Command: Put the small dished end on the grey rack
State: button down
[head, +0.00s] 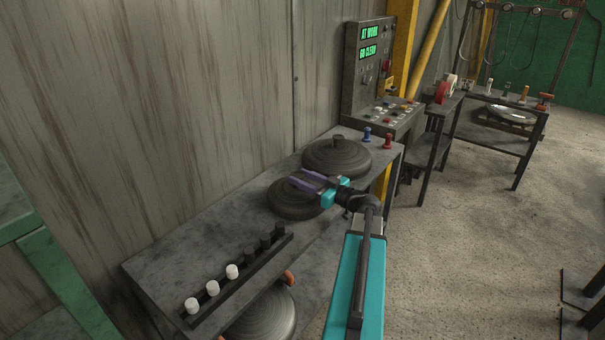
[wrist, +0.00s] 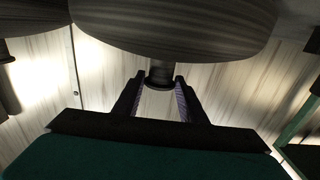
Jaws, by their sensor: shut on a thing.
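The small dished end (head: 287,207) is a dark grey ribbed disc with a knob on top, over the grey rack (head: 160,265), a table-like stand along the wall. My gripper (head: 308,181) has its purple fingers over the disc. In the wrist view the disc (wrist: 175,30) fills the top, and its knob (wrist: 160,76) sits between the fingertips (wrist: 159,84). My gripper is shut on that knob. I cannot tell whether the disc's underside touches the rack top; it is hidden.
A larger dished end (head: 337,158) stands just behind, close to the held one. Another disc (head: 265,318) lies lower at the front. A strip with white and dark pegs (head: 240,278) runs along the near edge. Blue (head: 367,134) and red (head: 388,142) pieces stand at the far end.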

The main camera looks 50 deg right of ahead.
jog(key=shift+f, duration=0.1)
dwell(0.4)
jog(key=c, duration=1.1)
grip_release()
jog(key=shift+f, duration=0.1)
jog(key=s+b, duration=0.2)
jog(key=s, duration=1)
jog(key=shift+d+b, duration=0.35)
jog(key=shift+d, duration=0.1)
